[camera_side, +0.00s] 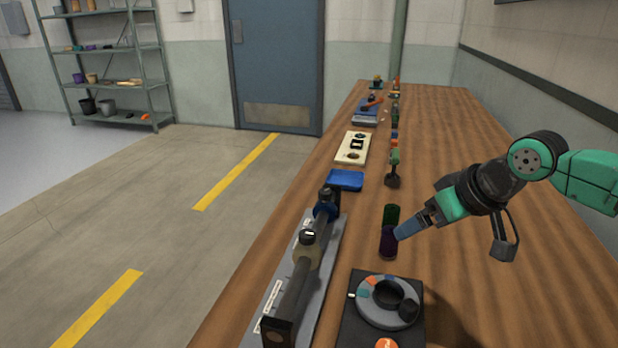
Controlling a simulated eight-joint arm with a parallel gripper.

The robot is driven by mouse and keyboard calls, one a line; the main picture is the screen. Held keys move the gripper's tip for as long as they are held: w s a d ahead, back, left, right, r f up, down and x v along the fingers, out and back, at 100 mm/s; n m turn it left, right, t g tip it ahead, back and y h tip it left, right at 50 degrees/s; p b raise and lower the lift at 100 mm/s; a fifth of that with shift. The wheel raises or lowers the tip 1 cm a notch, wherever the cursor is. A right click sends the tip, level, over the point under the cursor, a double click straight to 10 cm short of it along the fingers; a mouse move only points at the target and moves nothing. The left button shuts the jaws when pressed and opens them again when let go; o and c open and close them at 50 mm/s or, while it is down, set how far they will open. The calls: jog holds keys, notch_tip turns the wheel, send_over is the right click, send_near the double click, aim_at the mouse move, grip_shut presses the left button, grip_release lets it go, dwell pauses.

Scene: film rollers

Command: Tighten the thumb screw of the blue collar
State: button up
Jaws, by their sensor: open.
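The blue collar (325,210) sits around a dark roller shaft (292,300) near its far end. A dark knob, which looks like its thumb screw (327,193), stands on top; how tight it is cannot be seen. A tan collar (307,258) with its own dark knob (307,237) sits nearer on the same shaft. My gripper (398,233) is open, to the right of the shaft and well apart from the blue collar. Its bluish fingers point left and down beside a dark purple cylinder (388,246); whether they touch it cannot be told.
A dark green cylinder (391,214) stands behind the purple one. A black base with a grey dial (374,308) lies in front. A blue tray (345,180), a cream panel (353,147) and small tools lie farther back. The right side of the wooden bench (455,130) is mostly clear.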

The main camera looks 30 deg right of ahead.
jog(key=shift+s+f, duration=0.3)
jog(key=shift+s, duration=0.1)
jog(key=shift+c, duration=0.6)
jog(key=shift+n, duration=0.3)
jog(key=shift+c, duration=1.4)
notch_tip(320, 180, up, 2)
jog(key=n+g+y, duration=0.4)
jog(key=n+g, duration=0.1)
jog(key=n, duration=0.7)
send_over(327, 191)
jog(key=s+d, duration=0.1)
jog(key=d, duration=0.1)
jog(key=x, duration=0.5)
jog(key=shift+f, duration=0.2)
grip_shut()
